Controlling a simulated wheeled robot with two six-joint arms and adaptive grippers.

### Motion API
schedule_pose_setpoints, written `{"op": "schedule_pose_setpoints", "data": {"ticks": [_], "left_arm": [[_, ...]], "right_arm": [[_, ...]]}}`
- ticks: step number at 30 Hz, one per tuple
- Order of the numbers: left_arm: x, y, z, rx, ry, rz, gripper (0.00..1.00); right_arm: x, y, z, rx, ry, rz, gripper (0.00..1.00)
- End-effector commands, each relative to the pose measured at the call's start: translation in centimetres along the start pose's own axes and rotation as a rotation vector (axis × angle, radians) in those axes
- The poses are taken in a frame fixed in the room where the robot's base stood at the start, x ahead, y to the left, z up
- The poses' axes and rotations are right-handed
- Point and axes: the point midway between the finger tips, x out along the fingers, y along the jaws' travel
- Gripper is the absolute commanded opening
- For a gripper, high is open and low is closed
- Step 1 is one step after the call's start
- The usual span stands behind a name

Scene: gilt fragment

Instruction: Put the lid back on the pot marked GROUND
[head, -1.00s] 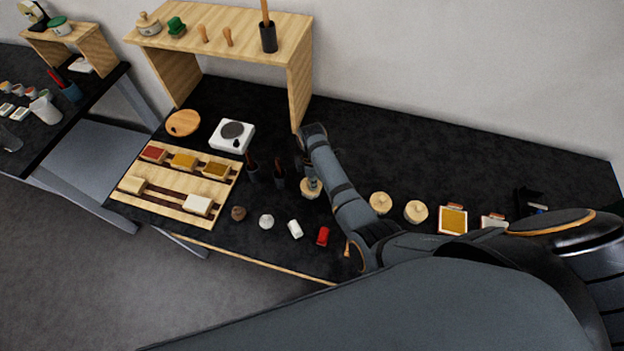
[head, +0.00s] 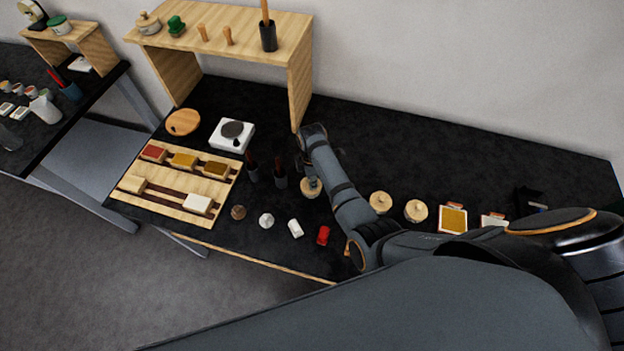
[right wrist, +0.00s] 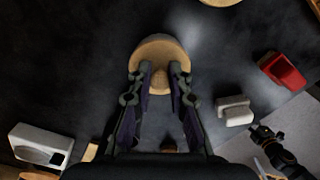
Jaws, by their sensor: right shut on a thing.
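My right gripper (head: 308,174) points down over the middle of the bench. In the right wrist view its fingers (right wrist: 160,78) are shut on the knob of a round pale-wood lid (right wrist: 155,51). The lid also shows in the head view (head: 311,189), partly covered by the gripper. I cannot tell whether the lid touches a pot or what lies beneath it. Two round, knobbed, pale-wood-topped pots (head: 380,202) (head: 416,211) stand to the right of my forearm. No GROUND marking is readable. My left gripper does not show.
Dark cylindrical holders (head: 280,180) stand close left of the gripper. A wooden rack (head: 165,205) and white scale (head: 222,140) are left. The back right is clear.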

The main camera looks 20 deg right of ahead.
Motion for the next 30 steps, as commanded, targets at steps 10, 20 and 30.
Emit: {"op": "schedule_pose_setpoints", "data": {"ticks": [10, 20, 30], "left_arm": [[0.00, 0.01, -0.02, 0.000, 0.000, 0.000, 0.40], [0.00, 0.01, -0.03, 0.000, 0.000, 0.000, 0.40], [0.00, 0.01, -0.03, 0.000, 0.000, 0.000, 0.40]], "right_arm": [[0.03, -0.02, 0.01, 0.000, 0.000, 0.000, 0.24], [0.04, -0.02, 0.01, 0.000, 0.000, 0.000, 0.45], [0.04, -0.03, 0.00, 0.000, 0.000, 0.000, 0.67]]}}
